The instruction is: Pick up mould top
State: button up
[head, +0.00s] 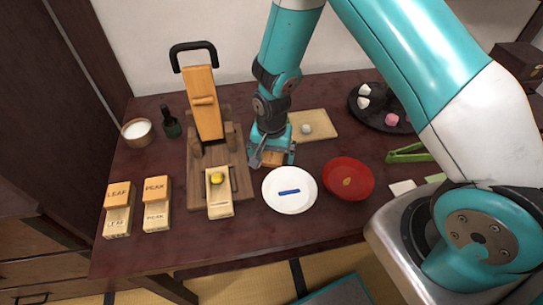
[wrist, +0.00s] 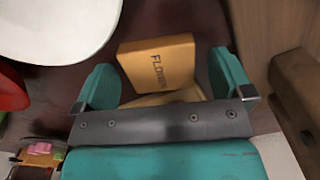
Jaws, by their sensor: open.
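My gripper (head: 272,158) is open and low over the table, between the wooden press and the cutting board. An orange-brown wooden mould top marked FLOWER (wrist: 157,62) lies between its two teal fingers in the wrist view, with visible gaps to both fingers. A paler wooden piece (wrist: 160,98) shows under its near edge, mostly hidden by the gripper. In the head view only a small part of this mould shows under the gripper. Two other mould tops, LEAF (head: 118,194) and PEAK (head: 156,189), rest on paler bases at the left front.
A wooden press (head: 204,105) stands just left of my gripper. A white plate (head: 290,205) with a blue stick, and a red bowl (head: 349,178), lie in front and to the right. A board (head: 322,123) with a pale ball is behind right. Green tongs (head: 408,154) lie farther right.

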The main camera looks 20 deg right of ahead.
jog(key=c, duration=1)
jog(key=shift+r, duration=0.1)
